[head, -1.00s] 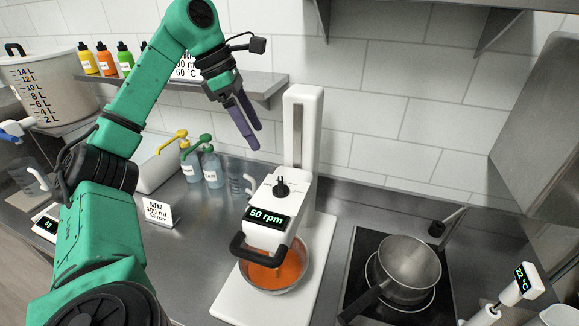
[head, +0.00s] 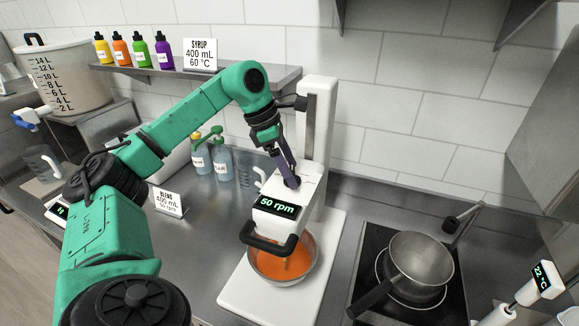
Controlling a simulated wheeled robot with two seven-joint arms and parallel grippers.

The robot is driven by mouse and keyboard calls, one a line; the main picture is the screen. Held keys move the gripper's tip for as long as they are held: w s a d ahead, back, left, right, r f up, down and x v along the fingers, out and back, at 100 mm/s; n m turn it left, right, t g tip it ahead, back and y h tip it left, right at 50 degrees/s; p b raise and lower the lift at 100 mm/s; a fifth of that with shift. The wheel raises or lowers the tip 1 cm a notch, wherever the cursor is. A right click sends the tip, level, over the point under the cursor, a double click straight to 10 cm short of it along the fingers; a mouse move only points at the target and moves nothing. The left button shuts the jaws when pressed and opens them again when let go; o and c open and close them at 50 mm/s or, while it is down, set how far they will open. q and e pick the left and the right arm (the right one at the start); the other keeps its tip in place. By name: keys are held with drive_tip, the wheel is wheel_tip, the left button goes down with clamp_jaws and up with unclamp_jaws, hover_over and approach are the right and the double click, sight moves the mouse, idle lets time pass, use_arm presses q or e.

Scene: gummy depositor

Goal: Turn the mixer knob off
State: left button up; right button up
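The white mixer (head: 318,130) stands on its white base, with its display (head: 277,206) reading 50 rpm. Its head is lowered over a metal bowl (head: 257,272) of orange liquid. My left gripper (head: 291,181) points down at the top of the mixer head, with its purple fingers at the place of the black knob. The fingers largely hide the knob, so I cannot tell its setting or whether they are closed on it. A black handle (head: 270,246) sticks out at the front of the head. My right gripper is not in view.
A saucepan (head: 420,262) sits on the black cooktop (head: 372,248) to the right. Pump bottles (head: 221,168) and a BLEND card (head: 169,201) stand left of the mixer. A shelf (head: 190,80) with several colored bottles and a SYRUP card (head: 200,55) runs along the wall.

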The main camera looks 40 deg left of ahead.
use_arm(q)
drive_tip(key=c, duration=1.2)
drive_tip(key=shift+c, duration=0.2)
drive_tip(key=shift+n, duration=0.3)
drive_tip(key=shift+n+y+b, duration=0.3)
drive_tip(key=shift+n, duration=0.2)
drive_tip(key=shift+n+t+y, duration=0.3)
drive_tip(key=shift+n+t, duration=0.2)
drive_tip(key=shift+n, duration=0.7)
drive_tip(key=n+y, duration=0.1)
drive_tip(key=n, duration=0.2)
drive_tip(key=shift+d+r, duration=0.1)
drive_tip(key=shift+d, duration=0.05)
drive_tip(key=shift+n+t+y+p, duration=0.3)
drive_tip(key=shift+n+y+p, duration=0.1)
drive_tip(key=shift+n, duration=0.5)
